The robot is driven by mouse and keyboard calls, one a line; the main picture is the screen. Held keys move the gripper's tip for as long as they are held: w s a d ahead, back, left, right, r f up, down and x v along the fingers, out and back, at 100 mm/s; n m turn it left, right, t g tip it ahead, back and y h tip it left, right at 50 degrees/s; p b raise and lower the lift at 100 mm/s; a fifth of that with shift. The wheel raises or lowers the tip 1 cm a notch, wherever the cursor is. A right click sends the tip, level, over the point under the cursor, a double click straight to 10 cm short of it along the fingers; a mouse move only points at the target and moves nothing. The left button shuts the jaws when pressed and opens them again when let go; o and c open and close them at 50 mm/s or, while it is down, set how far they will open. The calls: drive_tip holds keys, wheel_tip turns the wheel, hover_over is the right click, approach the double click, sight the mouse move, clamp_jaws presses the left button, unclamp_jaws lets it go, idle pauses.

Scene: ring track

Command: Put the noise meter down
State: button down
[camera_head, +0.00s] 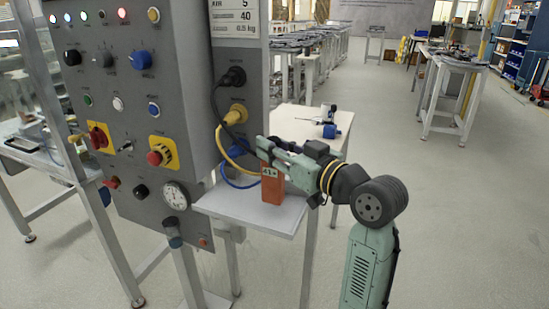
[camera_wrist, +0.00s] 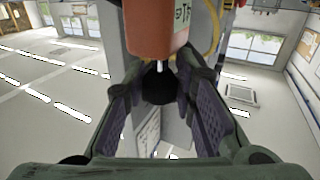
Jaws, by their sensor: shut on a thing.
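The noise meter (camera_head: 272,188) is an orange upright body with a small pale display near its top. In the wrist view its orange body (camera_wrist: 150,28) fills the top middle, and a dark round end (camera_wrist: 158,84) lies between the finger pads. My gripper (camera_head: 268,152) is shut on its upper end, with the body below the fingers. The meter is over the small grey shelf (camera_head: 245,212) at the front of the panel. Its lower end appears at or just above the shelf surface; I cannot tell whether they touch.
A grey control panel (camera_head: 122,165) with knobs and a gauge stands left of the shelf. Yellow and blue cables (camera_head: 228,160) hang close behind the meter. A pale table (camera_head: 300,125) with a blue-handled tool (camera_head: 330,130) stands behind. Open floor lies to the right.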

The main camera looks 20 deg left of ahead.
drive_tip(key=shift+f+p, duration=0.35)
drive_tip(key=shift+f, duration=1.35)
drive_tip(key=shift+f, duration=0.15)
drive_tip(key=c, duration=1.3)
unclamp_jaws()
drive_tip(key=shift+r, duration=0.3)
drive_tip(key=b+v, duration=0.3)
drive_tip(key=v, duration=0.9)
drive_tip(key=shift+f, duration=0.15)
drive_tip(key=shift+a, duration=0.1)
